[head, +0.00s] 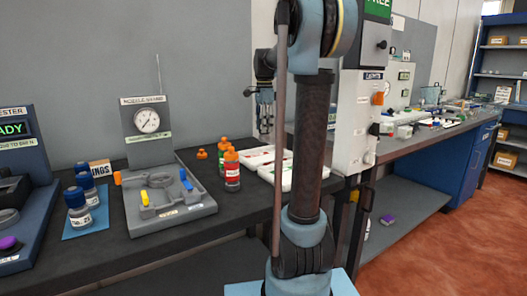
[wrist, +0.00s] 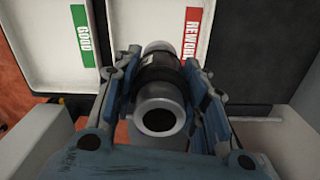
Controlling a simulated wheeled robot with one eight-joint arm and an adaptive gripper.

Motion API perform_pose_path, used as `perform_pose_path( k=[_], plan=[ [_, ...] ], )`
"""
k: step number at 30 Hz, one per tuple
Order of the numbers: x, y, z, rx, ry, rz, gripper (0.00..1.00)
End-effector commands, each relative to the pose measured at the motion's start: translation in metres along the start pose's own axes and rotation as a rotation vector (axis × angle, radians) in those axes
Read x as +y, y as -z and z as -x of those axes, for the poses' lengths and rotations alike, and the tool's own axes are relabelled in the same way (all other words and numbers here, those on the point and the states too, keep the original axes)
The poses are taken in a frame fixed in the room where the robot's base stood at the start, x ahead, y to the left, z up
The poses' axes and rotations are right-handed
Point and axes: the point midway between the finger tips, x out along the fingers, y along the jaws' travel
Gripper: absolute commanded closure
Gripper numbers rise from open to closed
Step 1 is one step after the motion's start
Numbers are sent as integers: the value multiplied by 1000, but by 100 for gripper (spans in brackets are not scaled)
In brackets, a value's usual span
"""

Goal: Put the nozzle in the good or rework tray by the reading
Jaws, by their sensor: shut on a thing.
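My gripper (wrist: 158,72) is shut on the nozzle (wrist: 156,92), a light grey ring-ended cylinder with a dark middle band. The good tray (wrist: 35,60) has a green GOOD label and is at left. The rework tray (wrist: 245,70) has a red REWORK label and is at right. Both visible tray floors look empty. In the head view my gripper (head: 265,125) hangs at the back of the bench above the trays, partly behind my arm. The nozzle gauge dial (head: 147,121) is too small to read.
Bottles with orange caps (head: 231,170) stand just left of the trays. The gauge base (head: 165,212) holds a grey ring and a yellow block. Blue-capped bottles (head: 78,209) and a tester with a READY screen (head: 14,130) are further left. A white cabinet (head: 355,110) stands right.

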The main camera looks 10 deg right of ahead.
Motion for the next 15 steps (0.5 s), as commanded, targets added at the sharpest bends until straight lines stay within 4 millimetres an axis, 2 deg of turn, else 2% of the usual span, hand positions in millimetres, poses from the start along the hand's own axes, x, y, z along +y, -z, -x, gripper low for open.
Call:
perform_pose_path(
  k=[6,15],
  plan=[
    [0,2,-30,0,0,-3,100],
    [0,5,-47,0,0,-7,100]
  ],
)
